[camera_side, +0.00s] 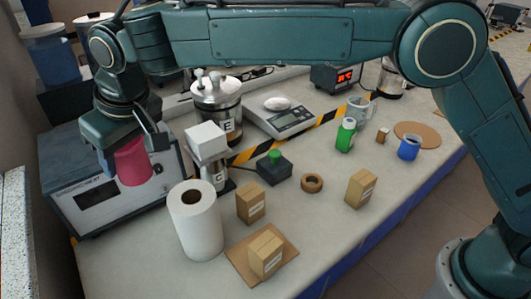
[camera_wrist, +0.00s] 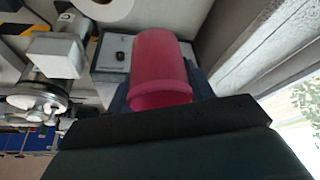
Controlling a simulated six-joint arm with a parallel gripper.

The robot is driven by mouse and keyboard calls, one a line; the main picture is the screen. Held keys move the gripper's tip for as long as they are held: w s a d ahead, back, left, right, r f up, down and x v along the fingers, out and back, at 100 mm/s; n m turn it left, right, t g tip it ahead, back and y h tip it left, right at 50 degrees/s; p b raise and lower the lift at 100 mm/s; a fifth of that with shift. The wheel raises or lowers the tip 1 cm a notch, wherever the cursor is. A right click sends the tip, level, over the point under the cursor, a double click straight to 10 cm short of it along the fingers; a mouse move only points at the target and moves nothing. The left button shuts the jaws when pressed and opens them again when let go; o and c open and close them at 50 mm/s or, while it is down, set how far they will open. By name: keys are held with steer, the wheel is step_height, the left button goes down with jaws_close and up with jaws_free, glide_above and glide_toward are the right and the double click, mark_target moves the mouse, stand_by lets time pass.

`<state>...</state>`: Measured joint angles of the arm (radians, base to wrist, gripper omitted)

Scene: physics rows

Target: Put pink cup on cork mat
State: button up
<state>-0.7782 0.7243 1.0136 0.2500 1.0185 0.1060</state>
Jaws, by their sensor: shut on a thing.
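The pink cup (camera_side: 134,166) is held between the jaws of my gripper (camera_side: 128,148) at the left of the side view, in front of or over a grey instrument. I cannot tell whether its lower end touches anything. The wrist view shows the cup (camera_wrist: 163,62) lengthwise in the jaws (camera_wrist: 165,95), with its rim towards the camera. A round, tan mat that looks like cork (camera_side: 417,132) lies at the right of the bench, far from my gripper, and looks bare. The cup hides part of the jaws.
The grey instrument (camera_side: 90,196) is beside the cup. A paper roll (camera_side: 196,222), jar (camera_side: 217,112) and white block (camera_side: 206,140) stand right of it. A blue cup (camera_side: 409,147) stands near the mat's front edge. A box stands on a square brown sheet (camera_side: 240,262).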

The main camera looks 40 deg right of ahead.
steer(key=w+d+m+h, duration=0.1)
steer(key=w+d+m, duration=0.3)
steer(key=d, duration=0.9)
steer(key=w+d+m+h, duration=0.15)
steer(key=w+d, duration=0.45)
steer(key=d, duration=0.6)
steer(key=w+d+m+h, duration=0.1)
steer(key=w+d+m, duration=0.4)
steer(key=d, duration=0.8)
steer(key=s+d+m+g+h, duration=0.1)
steer(key=s+d+m+h, duration=0.2)
steer(key=d, duration=2.2)
steer(key=m+g, duration=0.3)
steer(key=m, duration=0.7)
glide_above(421, 131)
steer(key=a, duration=0.2)
steer(key=shift+n, duration=0.25)
step_height(421, 131, down, 21)
steer(key=shift+r, duration=0.1)
steer(key=shift+f, duration=2.1)
